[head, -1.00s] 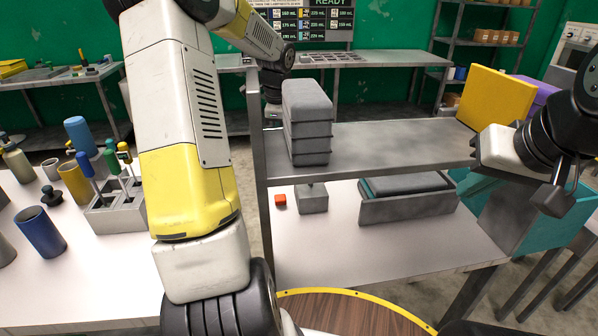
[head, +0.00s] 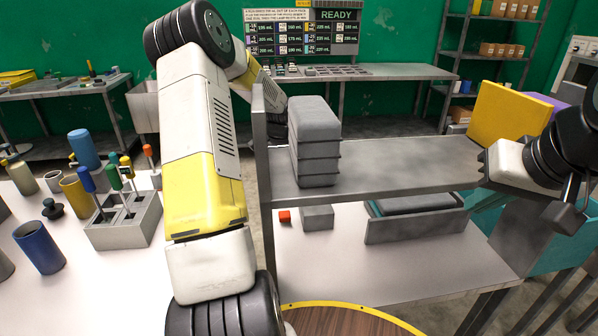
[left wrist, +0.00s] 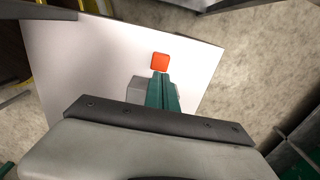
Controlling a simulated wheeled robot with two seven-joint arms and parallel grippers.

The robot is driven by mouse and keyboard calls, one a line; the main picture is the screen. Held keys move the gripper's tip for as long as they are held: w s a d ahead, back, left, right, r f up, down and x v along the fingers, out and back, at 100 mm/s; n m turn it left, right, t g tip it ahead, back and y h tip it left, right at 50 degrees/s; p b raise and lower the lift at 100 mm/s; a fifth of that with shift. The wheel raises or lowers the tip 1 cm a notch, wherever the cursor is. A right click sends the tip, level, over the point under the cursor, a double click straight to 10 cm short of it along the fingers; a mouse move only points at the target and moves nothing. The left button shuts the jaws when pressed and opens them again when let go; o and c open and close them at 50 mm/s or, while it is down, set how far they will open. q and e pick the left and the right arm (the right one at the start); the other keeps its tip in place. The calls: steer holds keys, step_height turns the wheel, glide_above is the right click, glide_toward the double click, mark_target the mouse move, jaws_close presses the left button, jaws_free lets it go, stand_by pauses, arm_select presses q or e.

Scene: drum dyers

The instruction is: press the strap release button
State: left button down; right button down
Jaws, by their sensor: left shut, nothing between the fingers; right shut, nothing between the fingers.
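The strap release button appears to be the small red-orange block (head: 284,216) on the pale lower surface under the grey shelf. It also shows in the left wrist view (left wrist: 160,62). My left gripper (left wrist: 162,76) is shut and empty. Its teal fingers point at the button, and their tips appear just short of its near edge in that view. I cannot tell whether they touch.
A grey block (head: 318,217) sits right beside the button. A stack of grey slabs (head: 315,140) stands on the shelf (head: 400,160) above. A grey tray (head: 415,224) lies to the right. A rack of tools (head: 125,225) and several cups are at left.

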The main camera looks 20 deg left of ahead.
mark_target(283, 215)
arm_select(q)
step_height(283, 215, down, 9)
steer(key=shift+r, duration=0.15)
stand_by(0.4)
steer(key=shift+f, duration=0.75)
steer(key=shift+s+f, duration=0.25)
steer(key=shift+f, duration=0.2)
steer(key=r, duration=0.8)
steer(key=shift+w+r, duration=0.3)
steer(key=shift+r, duration=0.1)
